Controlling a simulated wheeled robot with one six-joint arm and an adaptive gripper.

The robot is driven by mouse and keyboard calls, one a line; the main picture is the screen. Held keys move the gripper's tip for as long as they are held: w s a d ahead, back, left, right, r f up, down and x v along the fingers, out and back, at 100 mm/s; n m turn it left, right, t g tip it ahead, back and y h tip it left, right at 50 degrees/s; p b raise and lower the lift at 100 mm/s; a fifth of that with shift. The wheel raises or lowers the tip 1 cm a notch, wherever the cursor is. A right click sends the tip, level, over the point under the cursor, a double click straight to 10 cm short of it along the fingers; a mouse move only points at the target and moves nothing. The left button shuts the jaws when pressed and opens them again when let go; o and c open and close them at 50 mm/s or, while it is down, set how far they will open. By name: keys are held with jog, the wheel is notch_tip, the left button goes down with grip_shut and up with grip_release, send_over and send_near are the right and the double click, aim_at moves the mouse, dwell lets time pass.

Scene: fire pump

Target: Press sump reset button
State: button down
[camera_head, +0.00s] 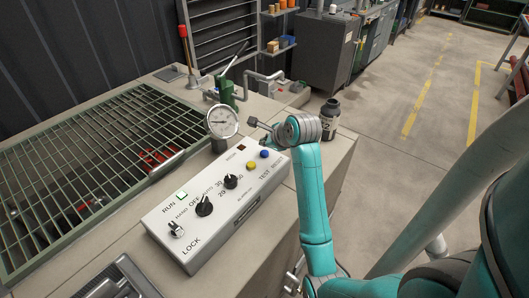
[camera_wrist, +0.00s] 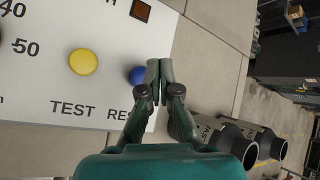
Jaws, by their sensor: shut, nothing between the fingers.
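The control box (camera_head: 218,203) is a white sloped panel with knobs, labels and two round buttons near its far right end. The blue button (camera_head: 265,154) sits beside the yellow button (camera_head: 251,165). In the wrist view, the blue button (camera_wrist: 136,75) is partly covered by my fingers, above a label starting "RES". The yellow button (camera_wrist: 83,61) stands clear to its left, above "TEST". My gripper (camera_wrist: 160,68) is shut and empty, its tips just right of the blue button. I cannot tell whether they touch it.
A pressure gauge (camera_head: 222,121) and green pump parts stand behind the box. A floor grating (camera_head: 95,165) lies left. An orange-brown square indicator (camera_wrist: 140,10) is on the panel. The floor to the right is open.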

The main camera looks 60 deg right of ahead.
aim_at(265, 153)
jog(key=shift+r, duration=1.9)
